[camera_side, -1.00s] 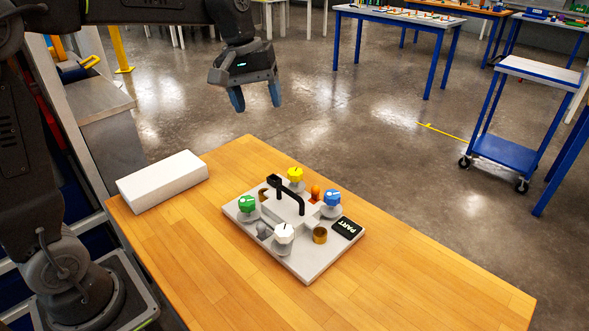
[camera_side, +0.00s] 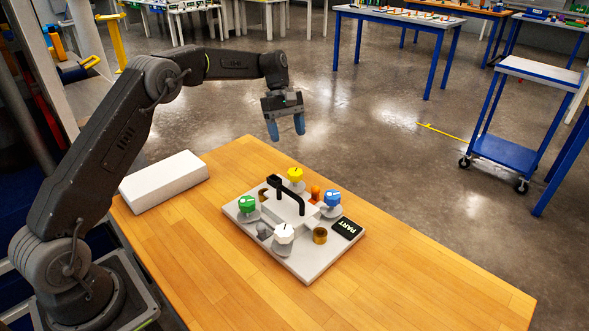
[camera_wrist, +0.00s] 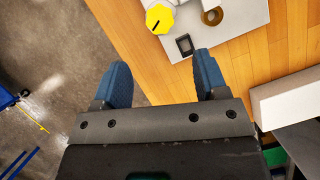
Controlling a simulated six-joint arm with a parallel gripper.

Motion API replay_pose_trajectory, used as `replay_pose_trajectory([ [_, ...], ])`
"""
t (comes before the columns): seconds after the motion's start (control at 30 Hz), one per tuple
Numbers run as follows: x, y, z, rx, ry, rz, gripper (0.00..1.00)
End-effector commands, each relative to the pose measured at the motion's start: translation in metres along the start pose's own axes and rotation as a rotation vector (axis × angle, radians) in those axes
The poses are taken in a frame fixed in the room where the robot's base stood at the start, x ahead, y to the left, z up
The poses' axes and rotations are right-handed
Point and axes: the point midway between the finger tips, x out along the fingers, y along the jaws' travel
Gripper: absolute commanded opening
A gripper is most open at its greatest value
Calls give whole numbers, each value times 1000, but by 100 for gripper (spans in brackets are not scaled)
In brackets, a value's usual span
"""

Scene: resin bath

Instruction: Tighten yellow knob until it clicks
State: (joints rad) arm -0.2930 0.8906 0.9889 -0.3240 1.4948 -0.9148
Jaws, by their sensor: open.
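The yellow knob (camera_side: 295,174) sits at the back corner of a grey fixture plate (camera_side: 304,270) on the wooden table. In the wrist view the yellow knob (camera_wrist: 159,18) is at the top, with a dark pointer line across its face. My gripper (camera_side: 286,136) hangs in the air above and behind the knob, fingers pointing down. Its blue fingertips (camera_wrist: 160,72) are apart with nothing between them. In the wrist view the knob lies beyond the fingertips, not between them.
The plate also carries a green knob (camera_side: 247,204), a blue knob (camera_side: 332,198), a white knob (camera_side: 284,233), a black arched handle (camera_side: 290,192) and a dark PART label (camera_side: 347,228). A white block (camera_side: 163,181) lies at the table's left edge. The table's (camera_side: 440,290) right front is clear.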

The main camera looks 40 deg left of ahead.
Motion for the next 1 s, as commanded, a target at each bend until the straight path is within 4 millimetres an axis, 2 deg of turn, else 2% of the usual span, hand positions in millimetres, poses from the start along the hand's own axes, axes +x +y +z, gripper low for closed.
replay_pose_trajectory([
  [0.1,27,-1,1,2,-2,-4,67],
  [0.3,67,0,1,2,-3,-3,67],
  [0.5,95,0,1,4,-1,-1,67],
  [0.7,106,0,0,4,0,1,67],
  [0.97,107,0,1,4,0,1,67],
  [1.0,107,0,1,4,0,1,63],
])
